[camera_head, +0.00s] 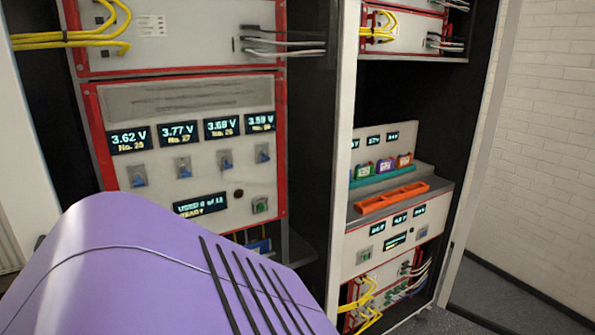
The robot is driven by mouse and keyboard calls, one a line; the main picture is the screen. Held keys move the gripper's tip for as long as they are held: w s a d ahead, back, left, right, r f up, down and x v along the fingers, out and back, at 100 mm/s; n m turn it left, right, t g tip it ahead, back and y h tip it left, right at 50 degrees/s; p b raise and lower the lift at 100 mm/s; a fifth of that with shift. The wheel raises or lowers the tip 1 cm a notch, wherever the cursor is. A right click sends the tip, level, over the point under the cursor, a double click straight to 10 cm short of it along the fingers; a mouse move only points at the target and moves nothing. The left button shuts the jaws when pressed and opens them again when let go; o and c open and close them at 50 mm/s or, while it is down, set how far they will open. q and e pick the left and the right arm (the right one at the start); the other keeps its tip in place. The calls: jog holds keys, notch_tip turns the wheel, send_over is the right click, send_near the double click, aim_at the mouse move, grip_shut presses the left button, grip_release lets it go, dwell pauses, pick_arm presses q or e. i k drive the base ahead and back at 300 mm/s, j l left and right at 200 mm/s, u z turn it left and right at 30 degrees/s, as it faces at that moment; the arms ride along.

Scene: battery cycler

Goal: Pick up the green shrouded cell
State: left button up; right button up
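A small green cell (364,171) with a pale label stands at the left end of a short row on the shelf of the right rack. Its lower part is hidden behind the wall of a teal tray (383,178). To its right in the row are a purple cell (387,165) and a red-orange cell (404,160). They are too small to make out their shrouds clearly. Neither of my grippers is in view, and nothing is seen touching the cells.
An empty-looking orange tray (392,197) lies in front on the grey shelf (428,186). The left rack's red-framed panel (195,195) has voltage displays and blue-tipped connectors. Yellow cables (365,300) hang below the shelf.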

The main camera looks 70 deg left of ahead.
aim_at(363, 171)
jog(key=u, duration=5.75)
jog(key=z, duration=0.85)
jog(key=k+l+z, duration=0.1)
jog(key=l+z, duration=0.2)
jog(key=k+l+z, duration=0.1)
jog(key=l+z, duration=0.55)
jog(key=k, duration=0.05)
